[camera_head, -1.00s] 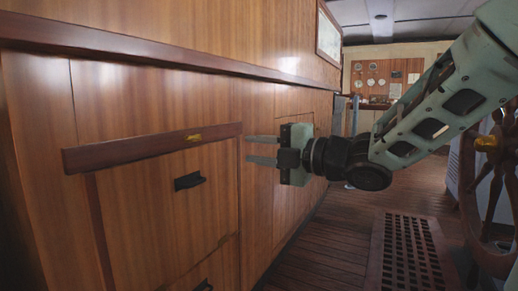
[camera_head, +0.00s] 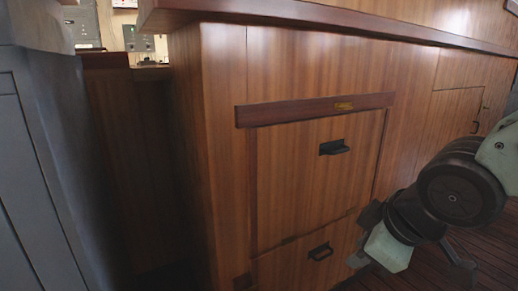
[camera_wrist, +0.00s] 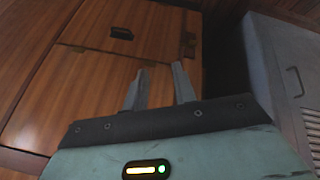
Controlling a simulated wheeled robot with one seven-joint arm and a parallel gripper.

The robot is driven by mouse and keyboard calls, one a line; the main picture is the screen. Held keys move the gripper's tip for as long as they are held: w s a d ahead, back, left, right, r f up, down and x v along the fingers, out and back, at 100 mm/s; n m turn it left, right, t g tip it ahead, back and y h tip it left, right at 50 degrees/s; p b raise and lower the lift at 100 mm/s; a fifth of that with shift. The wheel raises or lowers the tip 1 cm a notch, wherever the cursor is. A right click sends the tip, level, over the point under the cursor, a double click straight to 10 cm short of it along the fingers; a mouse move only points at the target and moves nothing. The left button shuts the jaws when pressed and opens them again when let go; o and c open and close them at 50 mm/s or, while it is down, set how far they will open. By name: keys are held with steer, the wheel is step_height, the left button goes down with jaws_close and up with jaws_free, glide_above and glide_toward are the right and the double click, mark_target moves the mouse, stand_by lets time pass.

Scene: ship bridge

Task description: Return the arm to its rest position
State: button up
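My arm (camera_head: 455,195) is folded low at the right edge of the head view, in front of the wooden cabinet. In the wrist view my gripper (camera_wrist: 159,70) shows two grey fingers with a gap between them, and nothing is held. The fingers point toward wooden panels, apparently without touching them. In the head view the fingertips are not clearly visible.
The wooden cabinet (camera_head: 225,150) has an upper drawer front (camera_head: 300,190) with a black handle (camera_head: 334,147) and a lower handle (camera_head: 320,252). A grey metal cabinet (camera_head: 35,190) stands at the left. Planked floor (camera_head: 480,245) shows at lower right.

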steer(key=s+a+f+m+g+h+p, duration=0.1)
steer(key=s+a+m+g+h+p, duration=0.15)
steer(key=s+g, duration=0.75)
steer(key=s+r+t+p, duration=0.3)
steer(key=r+t+p, duration=0.1)
steer(key=r+p, duration=3.2)
steer(key=shift+s+a+y, duration=0.2)
steer(key=shift+y, duration=0.25)
steer(key=shift+o, duration=0.3)
